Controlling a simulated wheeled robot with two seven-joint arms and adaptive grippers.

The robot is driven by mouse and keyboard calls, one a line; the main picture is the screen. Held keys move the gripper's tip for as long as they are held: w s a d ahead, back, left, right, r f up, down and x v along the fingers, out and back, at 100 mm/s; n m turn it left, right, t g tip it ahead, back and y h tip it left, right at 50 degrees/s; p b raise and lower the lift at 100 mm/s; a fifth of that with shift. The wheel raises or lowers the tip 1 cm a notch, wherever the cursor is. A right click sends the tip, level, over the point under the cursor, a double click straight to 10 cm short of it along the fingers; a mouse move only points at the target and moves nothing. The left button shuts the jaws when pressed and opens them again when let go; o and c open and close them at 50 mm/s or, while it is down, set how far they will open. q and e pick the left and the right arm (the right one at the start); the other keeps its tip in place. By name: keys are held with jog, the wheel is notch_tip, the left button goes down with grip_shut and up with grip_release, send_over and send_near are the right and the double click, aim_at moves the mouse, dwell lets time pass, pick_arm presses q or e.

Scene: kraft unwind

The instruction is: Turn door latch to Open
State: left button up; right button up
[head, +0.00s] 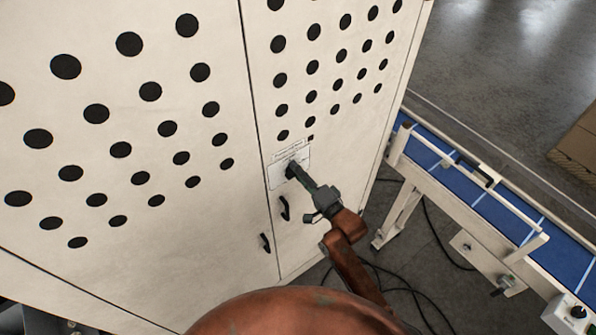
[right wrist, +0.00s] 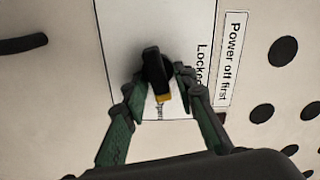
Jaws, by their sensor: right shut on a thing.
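The door latch (right wrist: 153,66) is a small black turn knob with a yellow tip on a white label plate (head: 276,178) on the cabinet door. In the right wrist view the plate reads "Locked" beside the knob, and the knob's yellow end points toward the bottom of the picture, near smaller text I cannot read. My right gripper (right wrist: 158,80) has its two green-and-black fingers on either side of the knob and is shut on it. In the head view my right gripper (head: 292,168) reaches the plate and hides most of the latch. My left gripper is not in view.
The pale cabinet door (head: 330,120) has rows of black holes. Two black handles, one on the right door (head: 284,208) and one on the left door (head: 265,243), sit below the plate. A blue conveyor (head: 505,205) stands to the right. Cables lie on the floor. A "Power off first" label (right wrist: 232,58) is beside the plate.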

jog(key=m, duration=0.3)
jog(key=shift+d, duration=0.1)
jog(key=o, duration=1.2)
jog(key=shift+f, duration=0.1)
jog(key=shift+o, duration=0.3)
jog(key=o, duration=0.4)
jog(key=shift+o, duration=0.2)
jog(key=shift+s, duration=0.15)
jog(key=shift+v, duration=2.95)
